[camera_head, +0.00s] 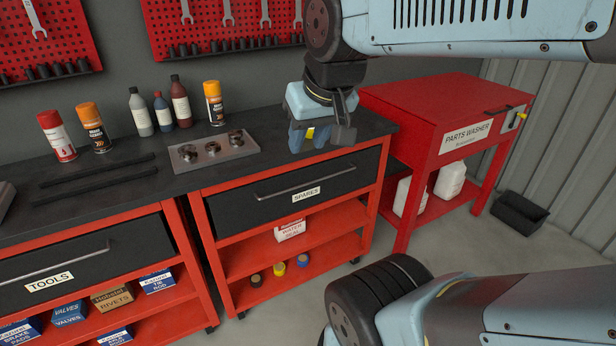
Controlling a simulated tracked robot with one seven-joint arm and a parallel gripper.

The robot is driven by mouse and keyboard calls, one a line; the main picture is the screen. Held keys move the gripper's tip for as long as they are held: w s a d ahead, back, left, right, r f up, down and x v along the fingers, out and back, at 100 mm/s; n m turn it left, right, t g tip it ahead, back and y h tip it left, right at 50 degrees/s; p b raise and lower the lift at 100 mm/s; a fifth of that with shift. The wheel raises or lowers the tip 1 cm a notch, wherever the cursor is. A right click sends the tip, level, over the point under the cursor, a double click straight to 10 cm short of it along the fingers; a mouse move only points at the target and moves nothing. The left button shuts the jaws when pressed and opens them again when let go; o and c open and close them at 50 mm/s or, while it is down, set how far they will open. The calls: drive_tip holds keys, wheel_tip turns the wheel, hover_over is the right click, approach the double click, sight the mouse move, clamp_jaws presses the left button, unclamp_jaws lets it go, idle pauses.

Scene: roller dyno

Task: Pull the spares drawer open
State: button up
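The spares drawer (240,210) has a dark front labelled SPARES, in the right-hand red bench unit. It looks shut, its front about level with the red frame. Its long grey bar handle (278,191) runs across the upper front and is bare. My gripper (318,143) hangs above the bench's front edge, above the right part of the handle in the picture and apart from it. Its fingers point down and are seen at an angle; their gap is not clear. I see nothing held.
Spray cans, bottles and a grey plate with round parts (213,151) stand on the dark worktop (115,185). The tools drawer (75,262) is at left. A red parts washer (430,115) stands close at right. Grey floor (480,235) lies open in front of it.

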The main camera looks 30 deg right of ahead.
sight(320, 183)
drive_tip(key=w+d+f+m+g+y, duration=0.1)
drive_tip(key=w+d+f+m+y, duration=0.25)
drive_tip(key=w+f+m, duration=0.65)
drive_tip(key=w+d+f+m+g+y, duration=0.2)
drive_tip(key=w+f+m+y, duration=0.4)
drive_tip(key=m, duration=0.7)
drive_tip(key=w+d+f+m+t+h, duration=0.1)
drive_tip(key=w+d+f+m+t, duration=0.35)
drive_tip(key=d+f+m, duration=0.75)
drive_tip(key=w+d+f+m+t+h, duration=0.1)
drive_tip(key=d+f+m+t+h, duration=0.1)
drive_tip(key=d+f+m+t, duration=0.95)
drive_tip(key=w+a+m+g, duration=0.3)
drive_tip(key=w+a, duration=0.4)
drive_tip(key=w, duration=0.5)
drive_tip(key=shift+r+g, duration=0.4)
drive_tip(key=shift+w, duration=0.1)
drive_tip(key=shift+c, duration=0.4)
drive_tip(key=c, duration=0.6)
drive_tip(key=shift+f, duration=0.1)
